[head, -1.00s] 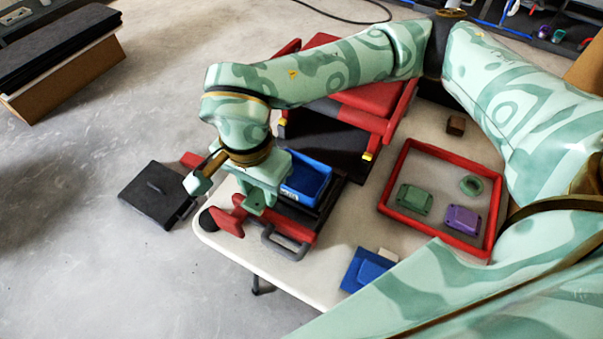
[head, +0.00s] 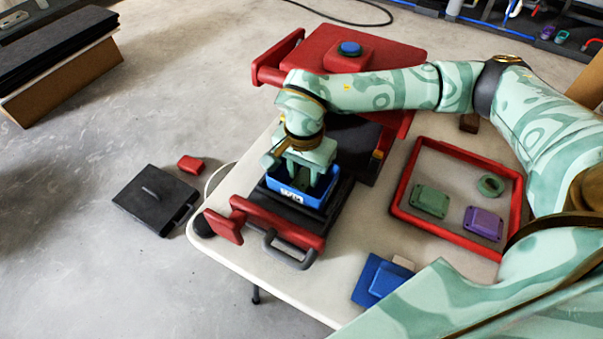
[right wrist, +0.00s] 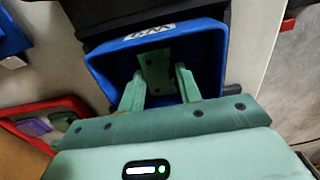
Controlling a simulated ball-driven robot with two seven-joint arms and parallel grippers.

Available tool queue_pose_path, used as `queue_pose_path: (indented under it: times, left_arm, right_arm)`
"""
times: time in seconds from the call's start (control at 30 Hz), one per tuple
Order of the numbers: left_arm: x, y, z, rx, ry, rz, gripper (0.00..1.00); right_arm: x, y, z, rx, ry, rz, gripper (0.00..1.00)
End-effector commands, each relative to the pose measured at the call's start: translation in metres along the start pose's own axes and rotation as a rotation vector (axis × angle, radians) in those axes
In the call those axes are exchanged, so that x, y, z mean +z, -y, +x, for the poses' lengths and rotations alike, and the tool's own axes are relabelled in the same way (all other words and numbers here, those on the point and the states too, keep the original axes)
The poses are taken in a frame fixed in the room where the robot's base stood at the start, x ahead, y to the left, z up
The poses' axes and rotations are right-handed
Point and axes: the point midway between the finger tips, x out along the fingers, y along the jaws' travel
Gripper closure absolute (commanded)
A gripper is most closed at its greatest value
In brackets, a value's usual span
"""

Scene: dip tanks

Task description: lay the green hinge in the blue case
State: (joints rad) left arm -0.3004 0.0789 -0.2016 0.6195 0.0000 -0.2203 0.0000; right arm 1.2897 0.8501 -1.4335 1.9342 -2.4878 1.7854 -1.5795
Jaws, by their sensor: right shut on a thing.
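The blue case (head: 322,199) is an open-topped bin on a black base at the left part of the table. It also shows in the right wrist view (right wrist: 208,45). My right gripper (head: 305,180) reaches down into its opening from above. In the right wrist view my right gripper (right wrist: 160,90) is shut on the green hinge (right wrist: 155,68), a flat plate with dark holes, which is inside the case's rim. Whether the hinge touches the case floor cannot be told. In the head view the hinge is hidden or merges with the gripper. My left gripper is not in view.
A red tray (head: 450,238) at right holds a green box (head: 430,200), a purple box (head: 483,222) and a green ring (head: 490,185). A blue block (head: 380,280) lies at the front edge. A red machine (head: 370,50) stands behind. A red bar with a grey handle (head: 288,255) fronts the case.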

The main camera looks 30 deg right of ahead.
Motion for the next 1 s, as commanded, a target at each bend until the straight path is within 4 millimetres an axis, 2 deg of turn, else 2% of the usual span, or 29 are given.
queue_pose_path:
  times: [0.03, 0.37, 0.4, 0.47, 0.8, 0.87, 1.0]
  left_arm:
    - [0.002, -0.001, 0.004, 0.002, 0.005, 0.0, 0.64]
    - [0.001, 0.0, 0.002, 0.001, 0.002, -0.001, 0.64]
    - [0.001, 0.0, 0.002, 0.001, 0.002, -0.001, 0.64]
    - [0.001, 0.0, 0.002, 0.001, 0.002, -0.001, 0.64]
    - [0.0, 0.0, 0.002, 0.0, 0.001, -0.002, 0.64]
    - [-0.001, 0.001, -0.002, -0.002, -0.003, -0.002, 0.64]
    - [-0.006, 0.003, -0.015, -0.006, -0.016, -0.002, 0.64]
  right_arm:
    - [0.0, 0.001, 0.007, 0.0, 0.002, 0.0, 0.9]
    - [0.0, 0.001, 0.006, -0.002, 0.0, 0.001, 0.9]
    - [0.0, 0.001, 0.006, -0.002, -0.001, 0.001, 0.61]
    - [0.0, 0.001, 0.006, -0.002, -0.001, 0.001, 0.44]
    - [0.0, 0.001, 0.002, -0.004, -0.001, 0.001, 0.44]
    - [0.0, 0.001, -0.007, -0.007, -0.003, 0.0, 0.44]
    - [0.0, 0.001, -0.038, -0.01, -0.005, 0.001, 0.44]
